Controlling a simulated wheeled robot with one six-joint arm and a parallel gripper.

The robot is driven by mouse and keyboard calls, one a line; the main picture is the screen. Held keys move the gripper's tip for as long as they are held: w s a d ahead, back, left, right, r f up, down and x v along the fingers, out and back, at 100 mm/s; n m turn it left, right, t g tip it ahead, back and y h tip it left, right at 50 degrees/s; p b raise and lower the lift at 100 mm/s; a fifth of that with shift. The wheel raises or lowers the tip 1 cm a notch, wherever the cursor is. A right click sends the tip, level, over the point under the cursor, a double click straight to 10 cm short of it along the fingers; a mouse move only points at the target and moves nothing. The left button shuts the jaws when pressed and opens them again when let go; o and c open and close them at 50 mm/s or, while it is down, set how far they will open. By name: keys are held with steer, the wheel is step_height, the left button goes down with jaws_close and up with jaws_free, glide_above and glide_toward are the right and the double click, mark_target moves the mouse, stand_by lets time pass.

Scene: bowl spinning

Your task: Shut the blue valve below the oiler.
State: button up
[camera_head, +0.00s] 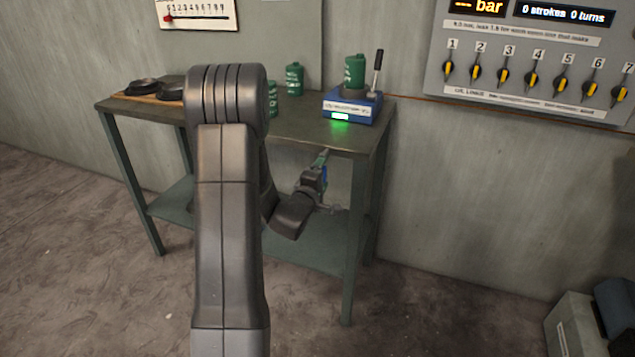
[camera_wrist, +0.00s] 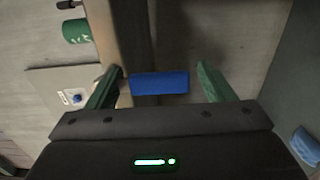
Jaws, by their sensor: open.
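The oiler (camera_head: 350,108) is a blue box with a green can and a black lever, standing on the right end of the bench. Below the bench top, a small bit of blue (camera_head: 325,174) shows beside my gripper (camera_head: 322,165), likely the valve, mostly hidden by my wrist. In the wrist view the blue valve handle (camera_wrist: 158,84) is a flat bar lying crosswise. My gripper (camera_wrist: 160,76) is open, with one green finger on each side of the handle. A small gap shows at the right finger; at the left I cannot tell whether it touches.
The bench top (camera_head: 300,135) has its front edge just above my gripper. Green cans (camera_head: 294,79) and dark round parts (camera_head: 145,87) stand on it. A lower shelf (camera_head: 300,245) and a front leg (camera_head: 349,240) are close by. A panel of numbered valves (camera_head: 530,75) hangs at right.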

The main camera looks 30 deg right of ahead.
steer(key=v, duration=1.3)
steer(key=shift+s+a, duration=0.2)
steer(key=shift+w+d, duration=0.1)
steer(key=x, duration=1.3)
steer(key=shift+w+d, duration=0.2)
steer(key=shift+w, duration=0.05)
